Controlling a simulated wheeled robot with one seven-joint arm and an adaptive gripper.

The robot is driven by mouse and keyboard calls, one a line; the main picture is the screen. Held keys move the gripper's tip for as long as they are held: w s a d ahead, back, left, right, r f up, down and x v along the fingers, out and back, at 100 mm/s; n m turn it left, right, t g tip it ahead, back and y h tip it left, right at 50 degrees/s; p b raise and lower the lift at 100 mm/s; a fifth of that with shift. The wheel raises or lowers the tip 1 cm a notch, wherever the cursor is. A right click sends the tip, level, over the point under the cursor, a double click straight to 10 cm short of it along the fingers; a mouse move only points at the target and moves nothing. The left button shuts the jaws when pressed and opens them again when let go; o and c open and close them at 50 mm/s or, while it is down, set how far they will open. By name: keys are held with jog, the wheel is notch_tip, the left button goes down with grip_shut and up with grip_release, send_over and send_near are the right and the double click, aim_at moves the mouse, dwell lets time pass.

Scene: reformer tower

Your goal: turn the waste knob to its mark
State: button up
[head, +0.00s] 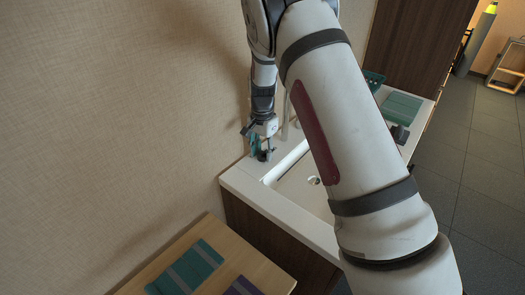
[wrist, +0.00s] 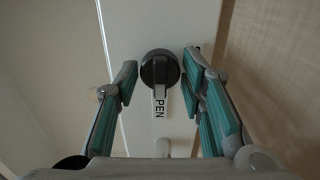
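The waste knob (wrist: 160,70) is a dark round knob with a bar grip, on a white counter strip in the wrist view. Its bar points down the picture, to a white label reading "PEN", whose top end seems covered by the bar. My gripper (wrist: 160,78) is open, with one teal-padded finger on each side of the knob and a visible gap on both sides. In the head view my gripper (head: 259,142) points down over the dark knob (head: 264,156) at the counter's back left corner. A small dark mark by the right fingertip is partly hidden.
The white counter (head: 238,183) holds a sunken basin (head: 295,188) with a round drain (head: 313,180). The wall (head: 120,110) stands close behind and left of my gripper. A wooden table (head: 222,260) with teal and purple items is in front. A teal box (head: 401,106) sits at the counter's far end.

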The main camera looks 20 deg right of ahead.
jog(key=c, duration=0.5)
jog(key=shift+n, duration=0.3)
jog(key=n+b, duration=0.1)
jog(key=n, duration=0.1)
jog(key=shift+w+n, duration=0.1)
jog(key=shift+n, duration=0.3)
jog(key=n+b, duration=0.1)
jog(key=n, duration=0.3)
jog(key=shift+n+b, duration=0.3)
jog(key=n+b, duration=0.1)
jog(key=n, duration=0.4)
jog(key=shift+n, duration=2.4)
jog(key=shift+a, duration=0.1)
jog(key=o, duration=1.1)
